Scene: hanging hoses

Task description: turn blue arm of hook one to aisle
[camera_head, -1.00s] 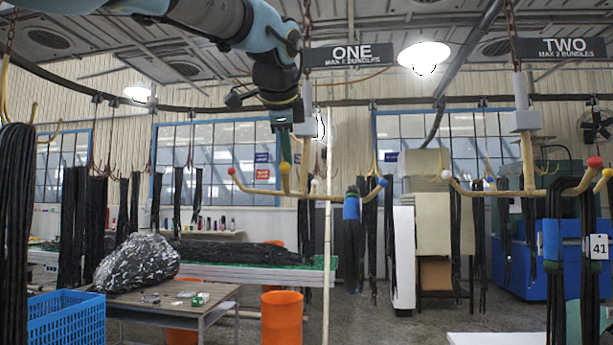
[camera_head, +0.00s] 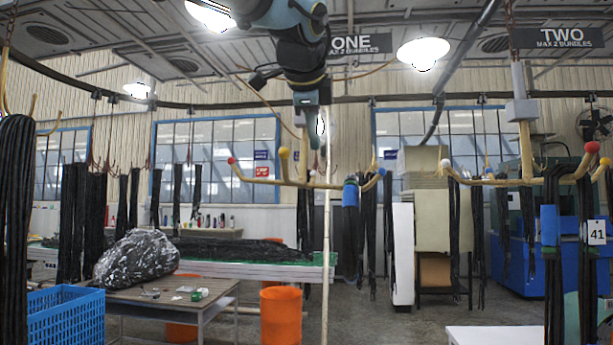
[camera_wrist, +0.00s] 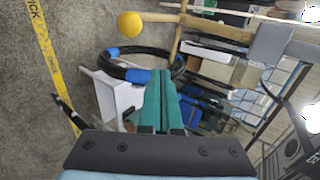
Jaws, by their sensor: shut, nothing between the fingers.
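Hook one (camera_head: 300,183) hangs below the ONE sign (camera_head: 361,44), which my arm partly covers. Its arms have a red tip (camera_head: 231,160), a yellow tip (camera_head: 284,152) and a blue tip (camera_head: 382,172). A dark hose bundle with a blue band (camera_head: 350,193) hangs near the blue tip. My gripper (camera_head: 314,142) points down in front of the hook's post, above its arms. In the wrist view, its green fingers (camera_wrist: 159,101) are together and empty. The yellow tip (camera_wrist: 130,24) is beyond them. I cannot tell whether the fingers touch the hook.
Hook two (camera_head: 525,183) hangs at right with banded hoses (camera_head: 551,230). A table (camera_head: 190,303) carries a wrapped dark bundle (camera_head: 137,260), beside a blue crate (camera_head: 66,318) and an orange bin (camera_head: 281,315). Grey floor shows right of the bin.

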